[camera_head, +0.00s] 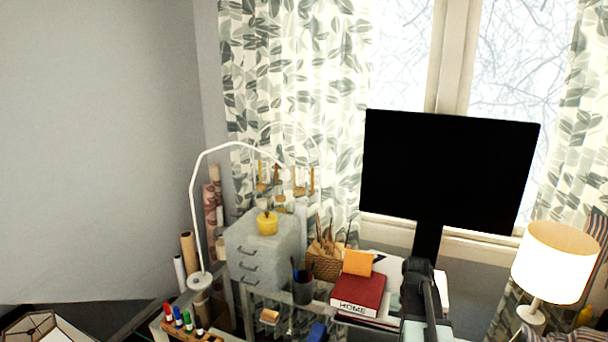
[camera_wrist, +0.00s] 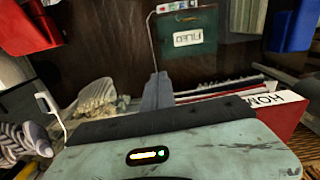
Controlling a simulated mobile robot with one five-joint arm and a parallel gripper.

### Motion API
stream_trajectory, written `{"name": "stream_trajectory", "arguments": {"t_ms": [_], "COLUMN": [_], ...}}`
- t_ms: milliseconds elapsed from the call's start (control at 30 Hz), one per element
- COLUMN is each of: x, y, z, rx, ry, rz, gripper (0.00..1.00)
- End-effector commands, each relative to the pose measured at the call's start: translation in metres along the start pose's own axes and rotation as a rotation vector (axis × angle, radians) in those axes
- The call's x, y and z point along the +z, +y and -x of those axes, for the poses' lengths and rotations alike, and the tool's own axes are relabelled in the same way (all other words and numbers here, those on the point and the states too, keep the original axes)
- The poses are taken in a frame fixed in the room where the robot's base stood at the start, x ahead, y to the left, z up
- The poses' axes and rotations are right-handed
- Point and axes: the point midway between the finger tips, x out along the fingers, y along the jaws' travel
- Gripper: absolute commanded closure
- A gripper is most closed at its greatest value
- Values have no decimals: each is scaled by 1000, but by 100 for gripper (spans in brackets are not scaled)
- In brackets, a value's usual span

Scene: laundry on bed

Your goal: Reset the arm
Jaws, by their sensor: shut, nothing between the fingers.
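My gripper (camera_wrist: 157,90) shows in the wrist view as a narrow grey pair of fingers, shut with nothing between them. The pale casing of my wrist with a small lit strip fills the bottom of that view. In the head view, my dark arm (camera_head: 421,290) stands at the lower middle right, in front of the desk and below the monitor. The fingertips cannot be made out there. In the wrist view, the red book (camera_wrist: 282,112) lies just right of my gripper.
In the head view, the red book (camera_head: 358,293), a pen cup (camera_head: 302,289) and a wicker basket (camera_head: 323,266) stand left of my arm. A black monitor (camera_head: 448,170) stands behind, a lit lamp (camera_head: 555,264) to the right. A green labelled box (camera_wrist: 188,38) shows in the wrist view.

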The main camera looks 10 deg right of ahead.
Motion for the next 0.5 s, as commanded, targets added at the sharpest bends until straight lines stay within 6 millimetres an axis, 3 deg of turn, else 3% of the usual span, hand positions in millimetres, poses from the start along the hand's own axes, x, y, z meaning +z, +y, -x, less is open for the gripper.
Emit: {"name": "stream_trajectory", "arguments": {"t_ms": [33,100,200,333,500], "x": [23,52,96,144,170], "y": [-45,-99,-163,-217,-242], "z": [0,0,0,0,0], "rx": [0,0,0,1,1], "ry": [0,0,0,0,0], "rz": [89,206,359,507,582], "gripper": [100,100,100,100,100]}}
